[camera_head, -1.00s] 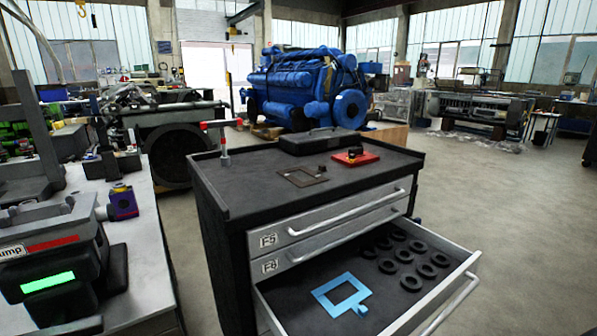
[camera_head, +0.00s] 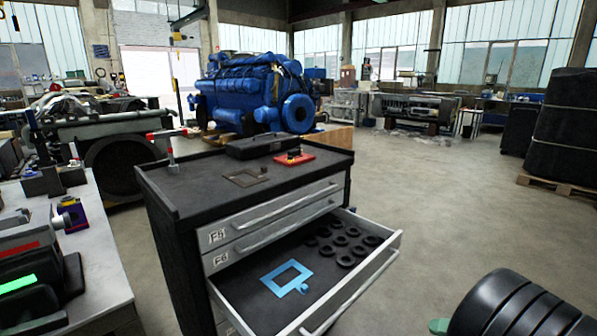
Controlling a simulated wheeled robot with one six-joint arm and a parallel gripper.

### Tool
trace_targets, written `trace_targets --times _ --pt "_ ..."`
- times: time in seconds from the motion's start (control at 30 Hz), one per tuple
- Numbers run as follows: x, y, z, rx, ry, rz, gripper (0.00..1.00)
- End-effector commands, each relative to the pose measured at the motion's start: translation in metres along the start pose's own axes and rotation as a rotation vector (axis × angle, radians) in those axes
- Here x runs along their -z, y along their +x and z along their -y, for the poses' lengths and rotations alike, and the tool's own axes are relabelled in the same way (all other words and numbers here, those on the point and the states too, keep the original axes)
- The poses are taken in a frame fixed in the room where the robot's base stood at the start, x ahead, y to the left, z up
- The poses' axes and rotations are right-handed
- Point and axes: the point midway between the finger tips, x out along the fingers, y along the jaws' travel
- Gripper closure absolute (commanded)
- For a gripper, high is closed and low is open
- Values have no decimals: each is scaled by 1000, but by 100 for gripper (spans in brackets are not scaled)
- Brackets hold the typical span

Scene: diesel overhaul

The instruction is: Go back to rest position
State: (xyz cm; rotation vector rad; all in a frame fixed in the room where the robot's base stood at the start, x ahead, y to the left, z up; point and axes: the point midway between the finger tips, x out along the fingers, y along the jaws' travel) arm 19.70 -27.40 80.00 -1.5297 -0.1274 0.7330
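My gripper does not show in the camera_head view, so its state and what it may hold are hidden. The tool cabinet (camera_head: 165,206) stands in the middle with its drawer (camera_head: 385,252) pulled out. In the drawer lie a light blue square frame with a tab (camera_head: 286,278) and several black rings (camera_head: 345,261). On the cabinet top are a dark flat gasket-like plate (camera_head: 246,177), a red tray (camera_head: 294,159) with small dark parts, a black case (camera_head: 262,146) and a red-headed upright tool (camera_head: 171,155).
A workbench (camera_head: 98,245) with devices stands at the left. A blue engine (camera_head: 250,95) is behind the cabinet. Dark ribbed rounded shapes (camera_head: 515,308) fill the lower right corner. A black stack on a pallet (camera_head: 563,125) stands far right. Open floor (camera_head: 450,200) lies between.

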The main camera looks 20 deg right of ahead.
Motion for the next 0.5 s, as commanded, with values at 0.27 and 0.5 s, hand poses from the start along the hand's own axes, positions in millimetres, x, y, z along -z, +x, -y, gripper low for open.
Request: trace_targets --times 0.27,0.5 --pt "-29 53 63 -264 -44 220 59" --pt "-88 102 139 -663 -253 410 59"
